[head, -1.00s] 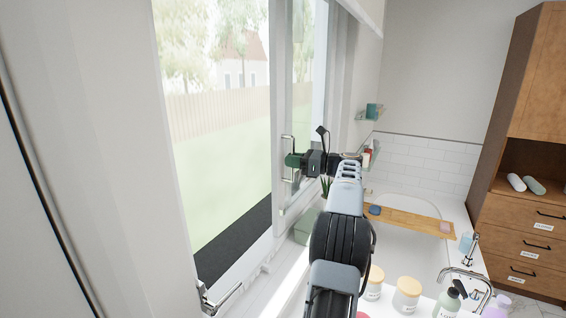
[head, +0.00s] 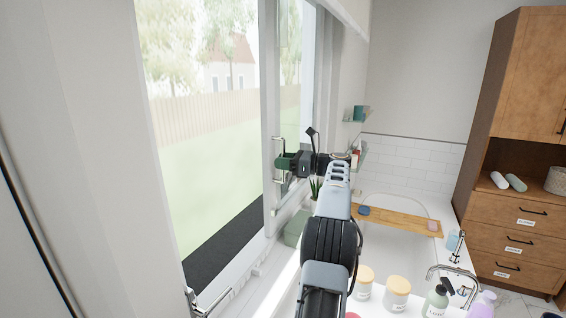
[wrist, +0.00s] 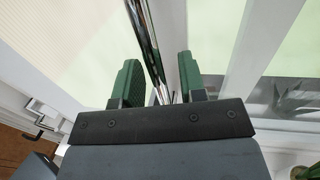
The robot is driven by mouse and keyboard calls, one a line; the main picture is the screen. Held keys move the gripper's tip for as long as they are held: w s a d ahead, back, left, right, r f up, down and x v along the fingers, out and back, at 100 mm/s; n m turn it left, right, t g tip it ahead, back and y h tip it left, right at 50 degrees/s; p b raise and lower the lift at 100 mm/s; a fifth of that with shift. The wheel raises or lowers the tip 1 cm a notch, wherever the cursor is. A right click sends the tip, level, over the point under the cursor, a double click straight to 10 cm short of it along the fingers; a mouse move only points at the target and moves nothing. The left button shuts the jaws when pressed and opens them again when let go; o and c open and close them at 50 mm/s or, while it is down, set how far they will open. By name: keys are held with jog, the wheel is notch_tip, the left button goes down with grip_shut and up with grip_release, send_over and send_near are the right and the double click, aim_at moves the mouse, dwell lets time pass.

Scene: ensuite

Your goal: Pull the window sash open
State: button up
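The window sash (head: 268,112) has a white upright frame and stands left of centre in the head view. A chrome upright bar handle (head: 278,146) is on it. My gripper (head: 285,161) is at the handle's middle height. In the wrist view, the chrome handle (wrist: 148,45) runs between the two green fingers of my gripper (wrist: 158,85). Gaps show on both sides of the bar, so the fingers are open around it and not clamped.
A bathtub with a wooden tray (head: 400,220) lies right of my arm. Jars (head: 397,293) and bottles stand at the front on the counter by a tap. A second chrome handle (head: 205,303) is at lower left. A green box (head: 296,229) sits below the sash.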

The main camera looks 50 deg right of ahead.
jog(key=v, duration=1.4)
jog(key=shift+b, duration=0.45)
